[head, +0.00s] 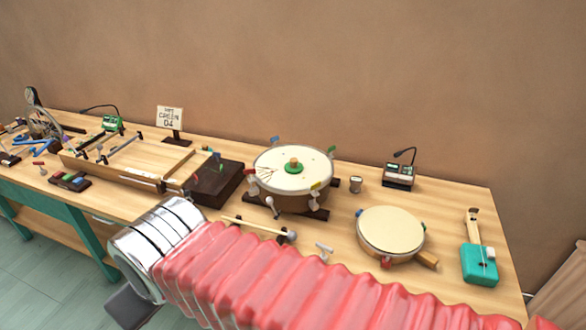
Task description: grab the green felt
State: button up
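A round green disc (293,168) with a wooden knob at its centre lies on the pale head of the large drum (268,159). It is the largest felt-like green piece I see, but I cannot tell its material. Smaller green tabs sit at the rims of the drum and the tambourine-like drum (390,230). My arm, with red bellows and a silver cuff, crosses the foreground, in front of the bench. My gripper's fingers do not show, so I cannot see whether it holds anything.
A wooden bench (455,203) runs along a brown wall. Mallets (260,228) lie in front of the large drum. A wooden frame (135,162), a small sign (169,119) and a teal stringed box (479,264) stand on it. Bare wood shows between several items.

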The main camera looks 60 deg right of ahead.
aim_at(292, 167)
jog(key=z, duration=0.05)
jog(key=i, duration=1)
jog(key=u, duration=0.05)
